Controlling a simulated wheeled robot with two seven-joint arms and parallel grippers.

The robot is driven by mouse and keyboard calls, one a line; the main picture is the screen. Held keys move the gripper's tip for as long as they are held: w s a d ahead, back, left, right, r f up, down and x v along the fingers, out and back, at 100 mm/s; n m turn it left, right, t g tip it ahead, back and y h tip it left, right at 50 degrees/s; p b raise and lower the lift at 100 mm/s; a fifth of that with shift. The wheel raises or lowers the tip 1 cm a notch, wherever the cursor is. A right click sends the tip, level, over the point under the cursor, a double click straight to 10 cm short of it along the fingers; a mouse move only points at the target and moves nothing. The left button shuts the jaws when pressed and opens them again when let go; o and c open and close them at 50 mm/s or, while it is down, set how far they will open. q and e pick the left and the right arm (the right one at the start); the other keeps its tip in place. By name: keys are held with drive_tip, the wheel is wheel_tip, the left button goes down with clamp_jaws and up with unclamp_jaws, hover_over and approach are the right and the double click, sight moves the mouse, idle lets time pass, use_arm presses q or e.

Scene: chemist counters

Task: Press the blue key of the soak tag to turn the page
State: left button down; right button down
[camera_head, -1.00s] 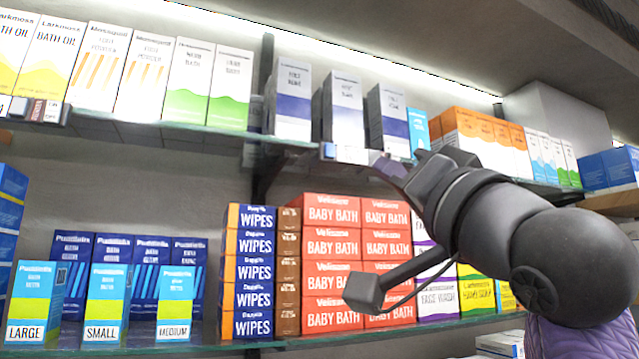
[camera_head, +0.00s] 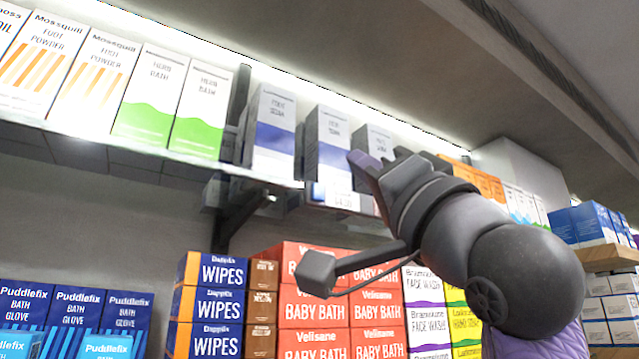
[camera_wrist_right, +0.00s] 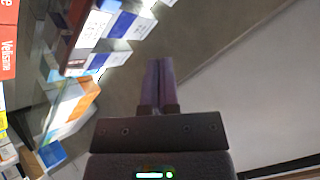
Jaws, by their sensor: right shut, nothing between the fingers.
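The soak tag (camera_head: 338,196) is a small pale label on the upper shelf's front edge, below the white-and-blue soak boxes (camera_head: 326,145). Its blue key (camera_head: 318,190) is at its left end. My right gripper (camera_head: 362,160) is shut and empty. Its purple fingertips show above and right of the key in the head view, in front of the soak boxes; the gap in depth is hard to judge. In the right wrist view the closed fingers (camera_wrist_right: 158,85) point up the picture, and a pale label (camera_wrist_right: 97,25) sits left of them. My left gripper is not in view.
Green herb bath boxes (camera_head: 198,110) and foot powder boxes (camera_head: 92,80) stand left on the upper shelf. Wipes (camera_head: 222,271) and baby bath boxes (camera_head: 317,310) are stacked below. Blue boxes (camera_head: 585,222) stand on a wooden shelf at the right.

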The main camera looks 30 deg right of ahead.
sight(328, 192)
drive_tip(key=shift+w+a+p, duration=0.2)
drive_tip(key=shift+w+p, duration=0.45)
drive_tip(key=shift+w, duration=2)
drive_tip(key=shift+w, duration=0.45)
drive_tip(key=shift+w+a+p, duration=0.1)
drive_tip(key=shift+w+p, duration=0.25)
drive_tip(key=shift+w, duration=0.1)
idle(0.4)
drive_tip(key=shift+s, duration=0.1)
drive_tip(key=shift+s+f+b, duration=0.1)
drive_tip(key=shift+s+b, duration=0.3)
drive_tip(key=shift+s, duration=0.35)
